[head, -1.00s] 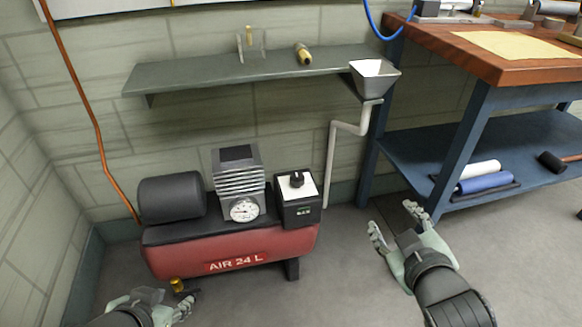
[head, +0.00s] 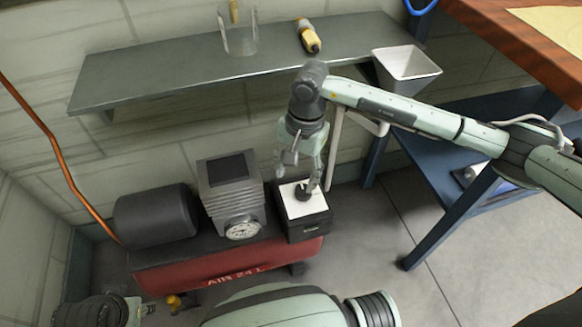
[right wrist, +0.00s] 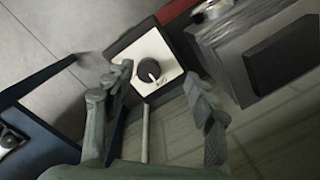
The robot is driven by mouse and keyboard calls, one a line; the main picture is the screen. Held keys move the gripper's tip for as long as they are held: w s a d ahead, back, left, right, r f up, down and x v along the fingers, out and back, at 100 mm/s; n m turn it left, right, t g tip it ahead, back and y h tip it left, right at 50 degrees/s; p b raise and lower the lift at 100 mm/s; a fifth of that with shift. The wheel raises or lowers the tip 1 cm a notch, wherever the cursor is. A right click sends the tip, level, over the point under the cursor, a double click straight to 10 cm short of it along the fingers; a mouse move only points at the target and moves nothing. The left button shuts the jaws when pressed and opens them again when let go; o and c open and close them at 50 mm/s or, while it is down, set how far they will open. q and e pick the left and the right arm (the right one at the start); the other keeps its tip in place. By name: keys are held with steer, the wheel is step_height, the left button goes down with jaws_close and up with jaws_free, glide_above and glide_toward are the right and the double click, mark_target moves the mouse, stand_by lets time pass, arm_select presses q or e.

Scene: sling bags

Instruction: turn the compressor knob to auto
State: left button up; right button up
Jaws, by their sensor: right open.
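The compressor knob (right wrist: 152,71) is round and black on a white plate (right wrist: 136,50) atop a black box. In the right wrist view, its pale mark points toward the plate's lower part, where small lettering is too blurred to read. The knob (head: 302,193) also shows in the head view. My right gripper (head: 306,180) reaches down over the box from above. It is open, with its fingers on either side of the knob in the right wrist view (right wrist: 158,80); contact cannot be told. My left gripper (head: 143,311) is partly visible at the bottom left, its fingers unclear.
The red compressor tank (head: 215,268) carries a grey motor block with a gauge (head: 242,228) left of the box. A shelf (head: 170,75) with a glass and a yellow-handled tool is above. A funnel (head: 408,66) and the workbench leg (head: 450,215) are to the right.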

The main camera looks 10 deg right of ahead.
mark_target(303, 190)
steer(key=shift+w+d+h, duration=0.2)
steer(key=shift+w+d, duration=0.05)
steer(key=shift+d, duration=0.25)
steer(key=shift+w+d+h, duration=0.2)
steer(key=shift+w+d, duration=0.05)
steer(key=shift+d, duration=0.2)
steer(key=shift+d+f, duration=0.2)
steer(key=shift+f, duration=0.05)
step_height(303, 190, down, 7)
steer(key=shift+f, duration=0.1)
steer(key=shift+c, duration=0.2)
steer(key=shift+a, duration=0.1)
steer(key=c, duration=1.1)
